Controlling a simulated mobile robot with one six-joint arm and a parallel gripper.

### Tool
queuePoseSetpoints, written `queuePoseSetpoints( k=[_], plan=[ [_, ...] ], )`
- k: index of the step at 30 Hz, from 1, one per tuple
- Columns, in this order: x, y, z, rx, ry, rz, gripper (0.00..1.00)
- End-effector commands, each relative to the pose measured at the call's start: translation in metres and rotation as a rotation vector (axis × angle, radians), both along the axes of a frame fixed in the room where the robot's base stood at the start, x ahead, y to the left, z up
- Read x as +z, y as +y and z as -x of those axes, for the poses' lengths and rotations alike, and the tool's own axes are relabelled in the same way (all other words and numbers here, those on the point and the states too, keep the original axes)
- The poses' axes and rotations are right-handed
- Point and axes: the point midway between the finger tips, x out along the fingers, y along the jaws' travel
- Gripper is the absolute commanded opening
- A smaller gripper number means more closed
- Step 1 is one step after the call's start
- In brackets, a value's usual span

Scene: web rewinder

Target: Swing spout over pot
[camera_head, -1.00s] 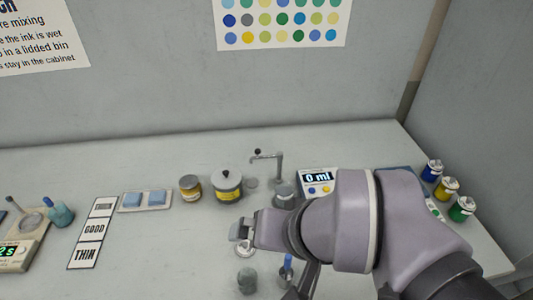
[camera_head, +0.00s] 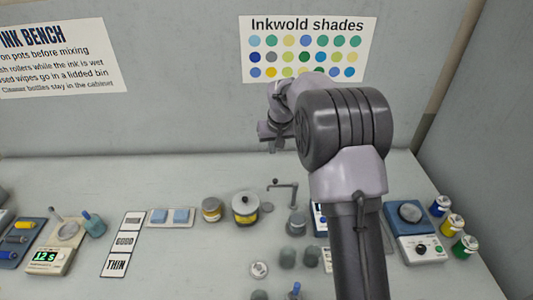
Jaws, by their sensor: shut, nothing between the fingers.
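The spout (camera_head: 282,187) is a thin grey swing arm on an upright post, reaching left from the post with a small dark knob at its left end. A grey pot (camera_head: 296,223) stands just in front of the post; the spout's arm points left, not toward this pot. A lidded pot with a yellow label (camera_head: 246,209) stands left of the spout. My gripper (camera_head: 264,134) is shut and empty, raised against the wall above and behind the spout, apart from it. My arm hides part of the bench to the right.
A small flat disc (camera_head: 267,207) lies below the spout's end. Dark jars (camera_head: 287,258) stand in front. A scale-like device (camera_head: 415,232) and ink bottles (camera_head: 452,225) are right.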

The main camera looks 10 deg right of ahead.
Motion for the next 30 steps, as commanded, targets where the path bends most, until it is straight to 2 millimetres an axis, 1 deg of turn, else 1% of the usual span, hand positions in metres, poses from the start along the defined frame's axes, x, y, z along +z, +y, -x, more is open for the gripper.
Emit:
queuePoseSetpoints(
  k=[1,3,5,14,17,20,30],
  plan=[
    [-0.008,-0.003,-0.007,0.007,0.006,0.006,0.00],
    [-0.018,-0.005,-0.013,0.015,0.009,0.012,0.00],
    [-0.022,-0.006,-0.016,0.018,0.009,0.015,0.00],
    [-0.024,-0.006,-0.016,0.020,0.011,0.016,0.00],
    [-0.031,-0.006,-0.018,0.019,0.012,0.015,0.00],
    [-0.048,-0.006,-0.023,0.019,0.013,0.015,0.00],
    [-0.118,-0.006,-0.049,0.020,0.012,0.016,0.00]
  ],
)
